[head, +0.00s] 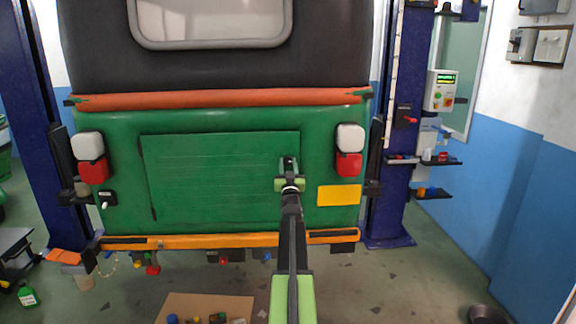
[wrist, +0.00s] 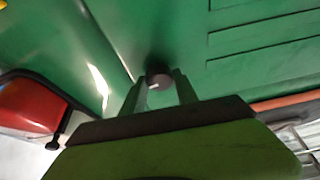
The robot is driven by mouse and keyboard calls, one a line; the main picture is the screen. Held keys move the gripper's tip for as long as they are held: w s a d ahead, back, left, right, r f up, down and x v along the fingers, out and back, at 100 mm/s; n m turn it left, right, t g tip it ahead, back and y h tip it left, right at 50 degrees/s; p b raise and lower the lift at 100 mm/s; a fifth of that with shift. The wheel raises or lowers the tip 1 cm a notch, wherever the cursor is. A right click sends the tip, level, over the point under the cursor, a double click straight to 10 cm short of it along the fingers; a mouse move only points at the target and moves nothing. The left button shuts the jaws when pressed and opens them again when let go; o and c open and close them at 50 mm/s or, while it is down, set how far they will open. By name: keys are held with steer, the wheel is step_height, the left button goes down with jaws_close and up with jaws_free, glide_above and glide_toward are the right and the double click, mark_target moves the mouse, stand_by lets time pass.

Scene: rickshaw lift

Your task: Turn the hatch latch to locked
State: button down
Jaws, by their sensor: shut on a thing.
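The green hatch (head: 215,175) is a closed rectangular panel on the back of the green rickshaw, and its grooves show in the wrist view (wrist: 265,45). My gripper (head: 289,166) is at the right edge of the hatch. In the wrist view my gripper (wrist: 158,85) has its two fingers on either side of a small dark round latch knob (wrist: 158,75) with a pale mark on its face. The fingers are shut on it. My gripper hides the latch in the head view, and I cannot tell which position it is in.
Red and white tail lamps (head: 349,163) flank the hatch, with a yellow plate (head: 339,195) below the right one. An orange bumper (head: 190,241) runs below. Blue lift posts (head: 398,130) stand on both sides.

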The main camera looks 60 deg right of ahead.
steer(key=n+t+y, duration=0.1)
steer(key=n, duration=0.2)
steer(key=n+t+y, duration=0.1)
steer(key=n, duration=0.2)
steer(key=shift+r+t+p, duration=0.15)
steer(key=shift+t+p, duration=0.15)
steer(key=shift+p, duration=0.1)
steer(key=n+y, duration=0.1)
steer(key=n, duration=0.1)
steer(key=n+t+y+p, duration=0.1)
steer(key=n, duration=0.2)
steer(key=shift+s+d+r+n+y+p, duration=0.1)
steer(key=shift+n+y+p, duration=0.2)
steer(key=n+y+p, duration=0.1)
steer(key=n, duration=0.1)
steer(key=n+y+p, duration=0.1)
steer(key=n, duration=0.2)
steer(key=shift+r+y+p, duration=0.1)
steer(key=shift+y+p, duration=0.2)
steer(key=shift+p, duration=0.1)
steer(key=shift+n+y+p, duration=0.6)
steer(key=shift+n+p, duration=0.55)
steer(key=shift+n, duration=0.75)
steer(key=shift+f+n, duration=0.2)
steer(key=shift+n, duration=0.1)
steer(key=c, duration=0.9)
jaws_free()
steer(key=shift+c, duration=0.2)
steer(key=shift+s, duration=0.1)
